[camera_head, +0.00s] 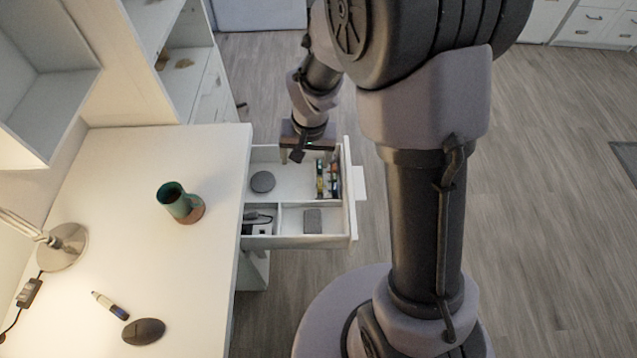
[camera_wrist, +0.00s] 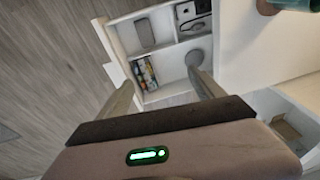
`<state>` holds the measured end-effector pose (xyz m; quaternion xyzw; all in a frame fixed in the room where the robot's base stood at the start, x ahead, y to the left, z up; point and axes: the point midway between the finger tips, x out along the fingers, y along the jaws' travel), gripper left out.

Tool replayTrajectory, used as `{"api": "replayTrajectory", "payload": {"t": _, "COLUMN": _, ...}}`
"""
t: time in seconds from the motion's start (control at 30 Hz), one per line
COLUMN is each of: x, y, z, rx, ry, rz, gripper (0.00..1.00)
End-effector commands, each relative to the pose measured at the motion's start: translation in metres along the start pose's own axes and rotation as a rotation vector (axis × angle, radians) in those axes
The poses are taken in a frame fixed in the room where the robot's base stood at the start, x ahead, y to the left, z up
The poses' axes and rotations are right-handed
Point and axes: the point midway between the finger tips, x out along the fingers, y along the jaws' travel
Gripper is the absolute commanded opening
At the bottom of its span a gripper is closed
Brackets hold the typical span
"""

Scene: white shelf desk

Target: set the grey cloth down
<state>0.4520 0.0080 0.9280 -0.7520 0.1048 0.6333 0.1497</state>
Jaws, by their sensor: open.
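My gripper (camera_head: 297,152) hangs over the far end of the pulled-out white drawer (camera_head: 347,190). In the wrist view my gripper (camera_wrist: 162,78) has its two fingers apart with nothing between them. A small grey rectangular piece (camera_head: 312,221), which looks like the folded grey cloth, lies flat in the near right compartment; it also shows in the wrist view (camera_wrist: 145,33), apart from the fingers. A round dark grey thing (camera_head: 262,182) lies in the larger compartment and shows beside the right finger in the wrist view (camera_wrist: 194,57). I cannot tell its material.
The larger compartment also holds several small coloured items (camera_head: 327,178) along its right wall. The near left compartment holds dark and white items (camera_head: 258,222).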

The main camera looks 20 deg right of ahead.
Motion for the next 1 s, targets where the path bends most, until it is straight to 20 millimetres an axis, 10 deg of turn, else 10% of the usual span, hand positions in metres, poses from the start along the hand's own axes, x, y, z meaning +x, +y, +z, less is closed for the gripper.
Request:
{"api": "replayTrajectory", "payload": {"t": 0.1, "x": -0.113, "y": -0.001, "z": 0.027, "rx": 0.020, "ry": 0.098, "rz": -0.073, "gripper": 0.77}}
{"api": "replayTrajectory", "payload": {"t": 0.3, "x": -0.219, "y": 0.012, "z": 0.116, "rx": 0.029, "ry": 0.218, "rz": -0.197, "gripper": 0.77}}
{"api": "replayTrajectory", "payload": {"t": 0.5, "x": -0.239, "y": 0.019, "z": 0.157, "rx": 0.024, "ry": 0.262, "rz": -0.251, "gripper": 0.77}}
{"api": "replayTrajectory", "payload": {"t": 1.0, "x": -0.240, "y": 0.019, "z": 0.158, "rx": 0.023, "ry": 0.264, "rz": -0.253, "gripper": 0.77}}
